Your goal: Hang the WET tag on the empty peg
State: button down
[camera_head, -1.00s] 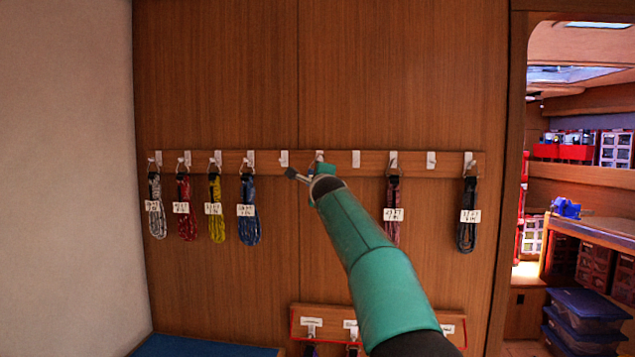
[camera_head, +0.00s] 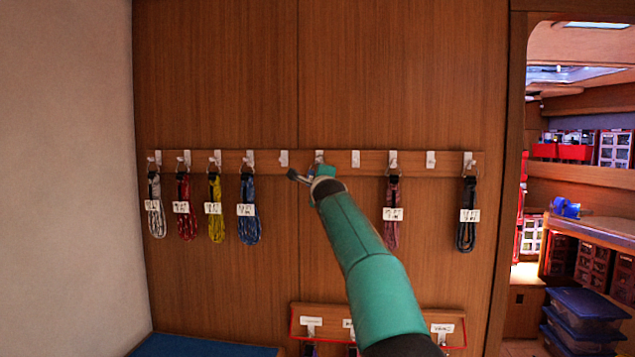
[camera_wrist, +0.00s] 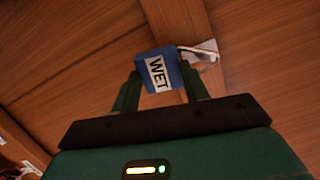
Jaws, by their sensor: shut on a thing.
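The blue WET tag (camera_wrist: 157,72), with a white label, is between the two green fingers of my gripper (camera_wrist: 160,82) in the wrist view. My gripper is shut on it. A pale metal peg (camera_wrist: 203,52) on a wooden rail is just beyond the tag's upper right corner. The tag and peg overlap in the picture; I cannot tell whether the tag's hole is around the peg. In the head view my gripper (camera_head: 323,170) is at the middle of the upper rail, in front of a peg (camera_head: 319,156). The tag cannot be made out there.
Coiled lines with white tags hang on the upper rail, including a blue coil (camera_head: 249,210) at left and a pink coil (camera_head: 393,212) at right. Bare pegs (camera_head: 355,158) show between them. A lower red-edged rail (camera_head: 375,313) has labelled pegs, partly behind my arm.

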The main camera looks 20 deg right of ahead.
jog(key=shift+w+d+f, duration=0.1)
jog(key=shift+d+f, duration=0.5)
jog(key=shift+f, duration=0.2)
jog(key=c, duration=0.7)
grip_release()
jog(key=shift+d, duration=0.15)
jog(key=shift+o, duration=0.2)
jog(key=a+r+v, duration=0.1)
jog(key=v, duration=1.3)
jog(key=s+a+f+n+g+y, duration=0.1)
jog(key=s+a+f+n+g, duration=0.3)
jog(key=s+f, duration=0.7)
jog(key=s+a+f+n+g+y, duration=0.2)
jog(key=s+a+f+n+g, duration=0.2)
jog(key=s, duration=1.2)
jog(key=s+a+f+n+g+y, duration=0.1)
jog(key=s+a+f+n+g, duration=0.3)
jog(key=s+a+f+n, duration=0.5)
jog(key=s+f+n, duration=0.5)
jog(key=f+n, duration=0.1)
jog(key=f, duration=0.2)
jog(key=shift+a+f+y, duration=0.4)
